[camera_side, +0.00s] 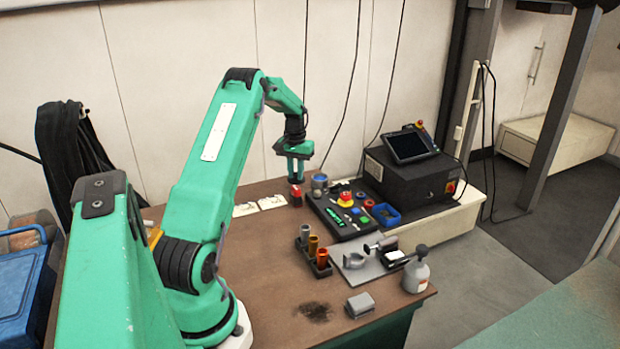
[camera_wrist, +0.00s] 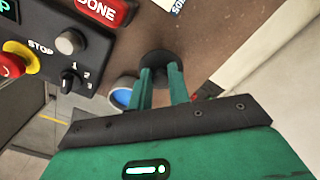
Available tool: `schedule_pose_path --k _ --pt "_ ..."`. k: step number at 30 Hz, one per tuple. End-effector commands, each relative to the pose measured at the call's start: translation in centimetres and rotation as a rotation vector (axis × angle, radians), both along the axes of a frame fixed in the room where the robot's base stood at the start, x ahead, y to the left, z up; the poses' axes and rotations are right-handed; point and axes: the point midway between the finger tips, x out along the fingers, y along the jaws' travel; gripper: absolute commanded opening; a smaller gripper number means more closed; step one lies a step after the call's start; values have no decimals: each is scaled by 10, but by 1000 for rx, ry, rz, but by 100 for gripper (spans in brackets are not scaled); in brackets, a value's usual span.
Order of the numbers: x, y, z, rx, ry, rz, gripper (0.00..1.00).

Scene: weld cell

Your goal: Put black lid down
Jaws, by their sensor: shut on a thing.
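The black lid (camera_wrist: 157,60) is a dark round disc between the green fingertips in the wrist view. My gripper (camera_wrist: 163,73) is shut on it and holds it over the brown table; the exact gap to the surface cannot be told. The lid is too small to make out clearly there. A grey can with a blue inside (camera_side: 320,182) stands just right of my gripper. It also shows in the wrist view (camera_wrist: 122,94), partly behind the fingers.
A black control panel (camera_side: 325,208) with knobs and a red stop button (camera_side: 345,187) lies to the right. White papers (camera_side: 258,206) lie left; the table's left middle is clear.

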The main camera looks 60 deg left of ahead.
Motion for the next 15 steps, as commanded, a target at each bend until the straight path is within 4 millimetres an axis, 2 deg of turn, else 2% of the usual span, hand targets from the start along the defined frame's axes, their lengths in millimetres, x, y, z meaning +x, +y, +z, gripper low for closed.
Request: schedule_pose_path --k 6,15 --pt "0 0 -22 -1 1 0 0" --pt "0 0 -24 0 0 0 0"
